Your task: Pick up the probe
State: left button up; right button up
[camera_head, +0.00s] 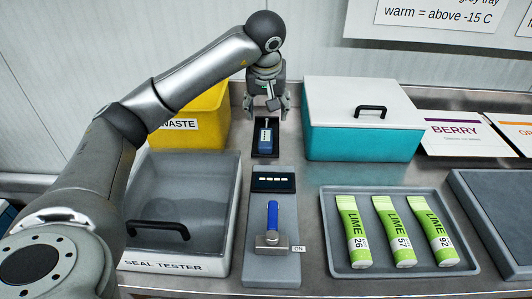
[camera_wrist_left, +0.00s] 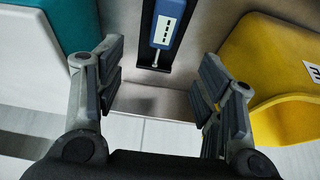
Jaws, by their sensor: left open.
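The probe (camera_head: 265,141) is a blue handheld body with a pale display and a thin metal tip. It sits in a black holder (camera_head: 257,157) at the back of the counter's middle strip. My left gripper (camera_head: 268,110) hangs above and just behind the probe, fingers pointing down, open and empty. In the left wrist view the probe (camera_wrist_left: 168,22) lies at the top centre, its metal tip pointing toward the gap between the open fingers (camera_wrist_left: 160,88); I see no contact. My right gripper is not in view.
A yellow waste bin (camera_head: 207,98) stands left of the gripper and a teal box with white lid (camera_head: 360,142) right. In front are a seal tester (camera_head: 165,262), a blue-handled lever (camera_head: 272,220) and a grey tray (camera_head: 352,190) of lime packs. Another grey tray (camera_head: 500,215) is far right.

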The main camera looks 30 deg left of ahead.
pick_arm(q)
jog(key=f, duration=0.2)
send_over(266, 136)
jog(key=s+d, duration=0.1)
jog(key=s, duration=0.1)
jog(key=f, duration=0.4)
jog(key=shift+d+f, duration=0.2)
jog(key=shift+f, duration=0.05)
jog(key=shift+p+x, duration=0.35)
jog(key=shift+x, duration=2.35)
jog(key=shift+a, duration=0.1)
jog(key=shift+s+f, duration=0.1)
jog(key=shift+f, duration=0.15)
jog(key=c, duration=1.1)
jog(key=shift+r, duration=0.15)
jog(key=shift+c, duration=0.2)
